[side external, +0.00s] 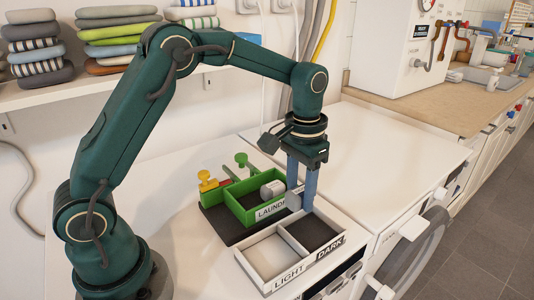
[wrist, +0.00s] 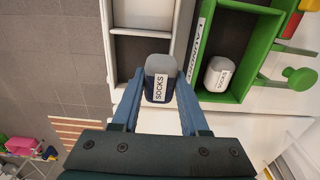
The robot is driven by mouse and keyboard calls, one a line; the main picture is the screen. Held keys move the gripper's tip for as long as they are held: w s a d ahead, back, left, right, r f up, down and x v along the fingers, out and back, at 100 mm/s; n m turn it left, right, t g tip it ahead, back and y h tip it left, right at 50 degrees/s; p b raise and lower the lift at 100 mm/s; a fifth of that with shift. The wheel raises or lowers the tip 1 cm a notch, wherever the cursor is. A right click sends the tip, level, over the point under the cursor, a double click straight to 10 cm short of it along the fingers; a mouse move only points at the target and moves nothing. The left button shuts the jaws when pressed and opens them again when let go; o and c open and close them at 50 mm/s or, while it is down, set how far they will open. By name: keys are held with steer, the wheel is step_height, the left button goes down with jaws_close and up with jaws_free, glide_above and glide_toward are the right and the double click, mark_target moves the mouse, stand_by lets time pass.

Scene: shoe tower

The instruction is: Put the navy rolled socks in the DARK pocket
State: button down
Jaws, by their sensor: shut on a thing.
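My gripper (side external: 302,200) is shut on the navy rolled socks (wrist: 158,90), which show between the fingers in the wrist view with a pale top and a white SOCKS label. In the side view the fingers mostly hide them. The DARK pocket (side external: 312,235) is the dark-floored right half of the white two-pocket tray (side external: 267,284). It also shows in the wrist view (wrist: 128,55), just beyond the held socks. My gripper is above the tray's back edge, near the green box; the exact height is hard to tell.
The LIGHT pocket (side external: 267,257) adjoins the DARK one across a thin divider. The green LAUNDRY box (side external: 238,205) stands close behind the tray, with pale rolled socks (wrist: 217,73) inside. Yellow (side external: 206,180) and green (side external: 241,160) knobs rise beside it. The white top at right is clear.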

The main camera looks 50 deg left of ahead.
mark_target(311, 235)
steer(key=d+f, duration=0.1)
steer(key=w+d+f, duration=0.1)
steer(key=d, duration=0.1)
steer(key=shift+f, duration=2)
steer(key=shift+f, duration=0.15)
steer(key=shift+c, duration=2.1)
jaws_free()
